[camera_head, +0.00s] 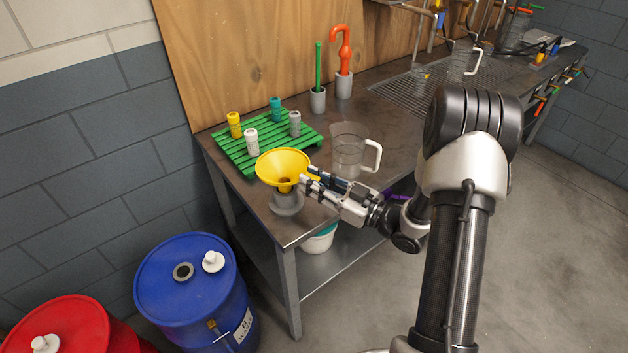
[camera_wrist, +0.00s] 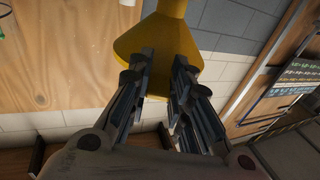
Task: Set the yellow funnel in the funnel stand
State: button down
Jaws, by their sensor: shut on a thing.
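The yellow funnel (camera_head: 283,165) is at the near left end of the metal table, its wide mouth facing up. My gripper (camera_head: 309,181) is shut on the right side of the funnel. In the wrist view my gripper (camera_wrist: 168,70) has its fingers on either side of the wall of the yellow funnel (camera_wrist: 152,40). The grey funnel stand (camera_head: 287,203) is on the table directly below the funnel. The funnel hides the top of the stand, so I cannot tell whether the spout sits in it.
A green slatted rack (camera_head: 228,155) with several small bottles is behind the funnel. A clear jug (camera_head: 347,148) stands to the right, close to my gripper. Grey holders with a green stick (camera_head: 318,68) and a red-orange handle (camera_head: 344,52) stand farther back. A blue drum (camera_head: 195,285) is on the floor at left.

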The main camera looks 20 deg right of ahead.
jog(key=shift+f, duration=0.65)
jog(key=c, duration=1.4)
grip_release()
jog(key=shift+s+d, duration=0.1)
jog(key=shift+v, duration=2.35)
jog(key=shift+s+d+r, duration=0.1)
jog(key=shift+r, duration=0.1)
